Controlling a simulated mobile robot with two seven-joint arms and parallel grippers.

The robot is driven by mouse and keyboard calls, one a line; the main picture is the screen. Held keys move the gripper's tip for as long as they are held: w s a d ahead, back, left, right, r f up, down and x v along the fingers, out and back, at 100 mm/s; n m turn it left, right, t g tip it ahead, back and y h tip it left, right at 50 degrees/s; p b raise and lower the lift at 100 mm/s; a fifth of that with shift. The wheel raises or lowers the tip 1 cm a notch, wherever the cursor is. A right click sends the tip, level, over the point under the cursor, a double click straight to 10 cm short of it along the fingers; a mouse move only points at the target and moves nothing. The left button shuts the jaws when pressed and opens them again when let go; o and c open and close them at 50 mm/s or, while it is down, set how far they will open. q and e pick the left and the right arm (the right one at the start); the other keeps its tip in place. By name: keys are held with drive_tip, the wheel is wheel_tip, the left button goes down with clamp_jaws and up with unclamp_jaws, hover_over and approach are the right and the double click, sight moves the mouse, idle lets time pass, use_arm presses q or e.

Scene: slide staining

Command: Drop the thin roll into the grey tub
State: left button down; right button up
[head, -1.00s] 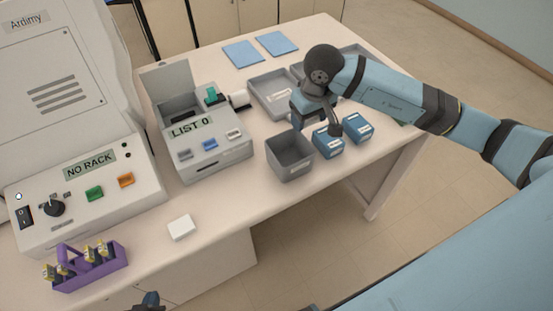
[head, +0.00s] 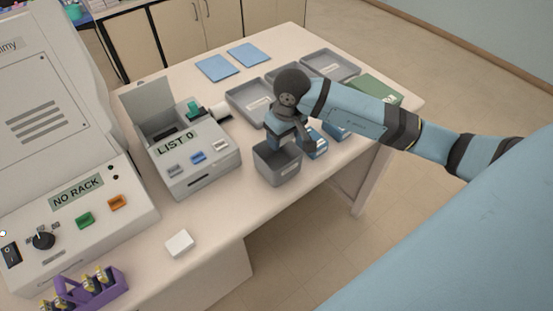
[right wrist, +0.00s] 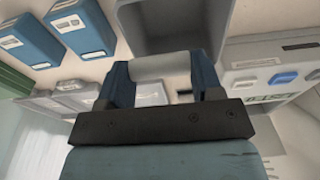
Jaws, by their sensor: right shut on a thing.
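My right gripper (head: 287,137) is over the back edge of the grey tub (head: 278,171), pointing down. In the right wrist view the same gripper (right wrist: 162,75) is shut on a white roll (right wrist: 163,66), which lies crosswise between its blue fingers. The grey tub (right wrist: 182,38) shows just beyond the roll there, with its dark inside open. In the head view the held roll is hidden by the hand. My left gripper is not in view.
Blue boxes (head: 316,145) stand right of the tub. The LIST 0 printer (head: 190,160) with another white roll (head: 220,111) stands left. Grey trays (head: 247,103) lie behind. A white block (head: 180,243) lies near the front edge.

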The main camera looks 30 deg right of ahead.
drive_tip(key=shift+f, duration=1)
drive_tip(key=o, duration=1)
drive_tip(key=r+b, duration=0.1)
drive_tip(key=r, duration=0.3)
drive_tip(key=s+r+b, duration=0.1)
drive_tip(key=r, duration=0.4)
drive_tip(key=r+b, duration=0.1)
drive_tip(key=r, duration=0.3)
drive_tip(key=shift+s+r, duration=0.35)
drive_tip(key=shift+r, duration=0.05)
